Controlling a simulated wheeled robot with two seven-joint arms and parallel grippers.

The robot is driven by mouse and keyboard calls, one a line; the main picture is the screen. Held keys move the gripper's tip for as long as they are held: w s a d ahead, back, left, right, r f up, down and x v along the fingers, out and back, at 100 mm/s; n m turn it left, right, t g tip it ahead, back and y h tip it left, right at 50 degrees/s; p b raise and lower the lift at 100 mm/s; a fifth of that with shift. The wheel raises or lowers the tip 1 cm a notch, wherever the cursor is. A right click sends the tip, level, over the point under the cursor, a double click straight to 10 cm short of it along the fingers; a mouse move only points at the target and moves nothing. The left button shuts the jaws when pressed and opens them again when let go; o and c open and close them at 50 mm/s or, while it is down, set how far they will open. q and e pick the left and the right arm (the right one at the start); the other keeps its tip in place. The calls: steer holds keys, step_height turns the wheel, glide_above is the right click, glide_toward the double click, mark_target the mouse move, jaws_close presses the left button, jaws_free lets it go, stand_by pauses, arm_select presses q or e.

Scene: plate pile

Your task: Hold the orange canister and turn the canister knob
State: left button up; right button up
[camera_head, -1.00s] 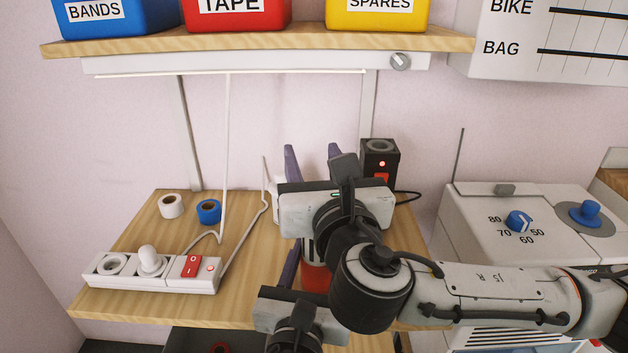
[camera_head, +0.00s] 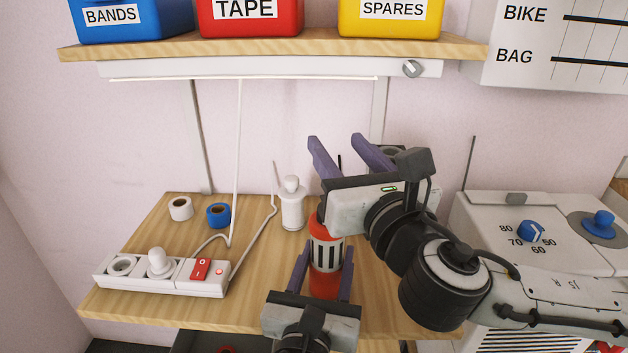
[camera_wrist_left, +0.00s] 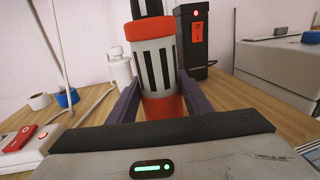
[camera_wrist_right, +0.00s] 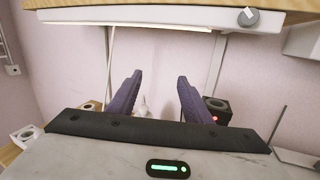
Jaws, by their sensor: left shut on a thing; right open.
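The orange canister (camera_head: 326,284), with a white band of black stripes, stands upright on the wooden table. My left gripper (camera_head: 323,262) is shut around its lower body from the front; the left wrist view shows the canister (camera_wrist_left: 157,66) between the purple fingers. A black part on its top (camera_wrist_left: 148,8), perhaps the knob, is cut off by that view's upper edge. My right gripper (camera_head: 335,139) is open and empty, above and behind the canister, fingers pointing toward the wall. In the head view it hides part of the canister's top. The right wrist view does not show the canister.
A white bottle (camera_head: 291,208) stands behind the canister to the left. A black box with a red switch (camera_wrist_left: 194,38) is behind to the right. A power strip (camera_head: 150,275) and two tape rolls (camera_head: 218,215) lie left. The shelf (camera_head: 270,48) overhangs behind.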

steer(key=s+d+f+n+g+y, duration=0.4)
steer(key=s+f+y, duration=0.2)
steer(key=s+f, duration=0.25)
steer(key=x, duration=1.2)
steer(key=shift+s, duration=0.2)
steer(key=shift+a, duration=0.1)
